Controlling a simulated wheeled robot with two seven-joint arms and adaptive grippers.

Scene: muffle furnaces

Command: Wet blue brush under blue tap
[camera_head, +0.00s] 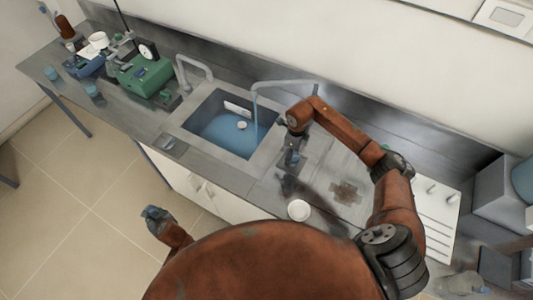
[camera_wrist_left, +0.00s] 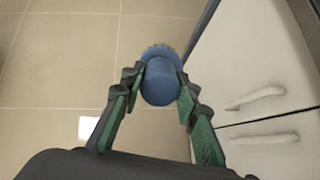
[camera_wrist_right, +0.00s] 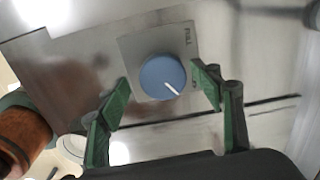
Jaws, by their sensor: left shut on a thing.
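My left gripper (camera_head: 155,214) is low at the left, over the floor in front of the counter. In the left wrist view it is shut on the blue brush (camera_wrist_left: 166,80), whose bristly edge shows at its far end. My right gripper (camera_head: 291,160) is over the counter right of the sink. In the right wrist view its open fingers stand on both sides of a blue knob (camera_wrist_right: 162,77) with a white pointer, on a plate marked FULL. The right-hand tap (camera_head: 285,83) arches over the sink (camera_head: 178,120), and a thin bluish stream appears to fall from it.
Bluish water (camera_head: 222,132) shows in the sink, with a small white object. A second tap (camera_head: 195,65) stands at its left. A green device (camera_head: 146,76) is farther left. A white round dish (camera_head: 299,210) is near the counter's front. White cabinet doors (camera_wrist_left: 260,62) are beside the left gripper.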

